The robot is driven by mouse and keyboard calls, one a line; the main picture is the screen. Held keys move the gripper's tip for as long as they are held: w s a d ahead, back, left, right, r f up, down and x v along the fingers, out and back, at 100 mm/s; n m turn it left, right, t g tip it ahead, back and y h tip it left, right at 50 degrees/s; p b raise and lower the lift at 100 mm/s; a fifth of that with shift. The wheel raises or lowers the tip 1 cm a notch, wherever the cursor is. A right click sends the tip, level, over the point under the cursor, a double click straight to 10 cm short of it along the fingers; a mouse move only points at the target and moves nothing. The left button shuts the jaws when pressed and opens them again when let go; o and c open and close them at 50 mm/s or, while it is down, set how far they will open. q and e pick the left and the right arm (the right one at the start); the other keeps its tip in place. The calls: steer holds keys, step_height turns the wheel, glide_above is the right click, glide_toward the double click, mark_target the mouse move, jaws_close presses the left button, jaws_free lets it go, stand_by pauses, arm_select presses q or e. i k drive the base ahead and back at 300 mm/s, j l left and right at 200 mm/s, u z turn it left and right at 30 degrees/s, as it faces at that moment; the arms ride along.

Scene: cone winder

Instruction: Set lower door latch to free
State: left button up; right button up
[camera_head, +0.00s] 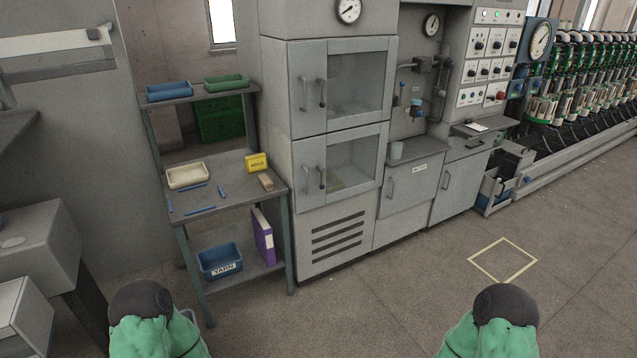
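The lower door (308,152) of the tall grey cabinet has a glass window and looks closed. A dark upright latch (322,178) sits on its frame, left of the glass, beside a pale upright bar handle (304,179). The latch is small here, and I cannot tell which setting it is in. The upper door (308,58) has a similar dark latch (322,93) and also looks closed. Parts of my green and dark arms show at the bottom edge, well away from the cabinet. Neither gripper is in view.
Left of the cabinet stands a shelf table (218,216) with a cream tray (187,175), a yellow box (257,162), a blue YARN bin (220,262) and a purple binder (263,236). A lower grey cabinet (410,193) adjoins on the right. The floor in front is clear.

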mark_target(322, 179)
steer(key=i+l, duration=0.25)
steer(key=i, duration=0.15)
steer(key=i+l, duration=0.25)
steer(key=i, duration=0.15)
steer(key=i+l, duration=0.25)
steer(key=i, duration=0.15)
